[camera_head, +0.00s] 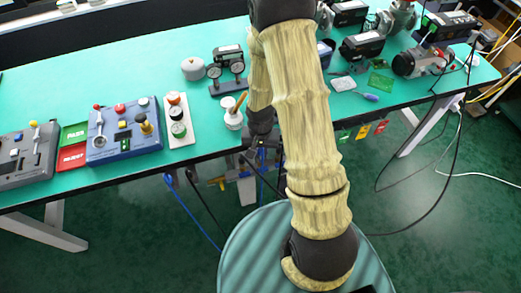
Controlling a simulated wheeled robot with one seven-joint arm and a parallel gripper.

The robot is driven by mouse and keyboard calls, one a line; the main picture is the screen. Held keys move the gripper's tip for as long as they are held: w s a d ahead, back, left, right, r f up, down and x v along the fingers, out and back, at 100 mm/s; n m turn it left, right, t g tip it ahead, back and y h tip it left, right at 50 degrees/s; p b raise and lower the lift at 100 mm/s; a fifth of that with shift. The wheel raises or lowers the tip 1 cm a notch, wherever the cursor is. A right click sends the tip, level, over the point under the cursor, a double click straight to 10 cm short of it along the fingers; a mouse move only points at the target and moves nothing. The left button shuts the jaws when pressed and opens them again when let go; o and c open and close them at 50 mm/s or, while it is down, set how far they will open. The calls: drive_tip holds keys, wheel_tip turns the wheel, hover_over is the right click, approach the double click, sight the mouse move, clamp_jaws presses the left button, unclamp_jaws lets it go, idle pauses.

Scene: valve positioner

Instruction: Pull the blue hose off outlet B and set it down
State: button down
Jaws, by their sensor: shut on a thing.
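My gripper (263,142) hangs at the front edge of the table, small and dark, partly covered by my own arm. It is shut, with blue showing right at and below its fingers, which looks like the blue hose (262,158). The exact grip is too small to make out. Another blue line (193,210) hangs below the table to the left and runs down toward the floor. Outlet B and its label cannot be made out; the fittings below the table edge near my gripper are dark and partly hidden by my arm.
A yellow-handled fitting (219,183) sits under the edge. Loose cables hang at right. The table's back left is clear.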

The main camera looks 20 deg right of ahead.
drive_tip(key=shift+r+p, duration=1.75)
drive_tip(key=shift+r, duration=0.3)
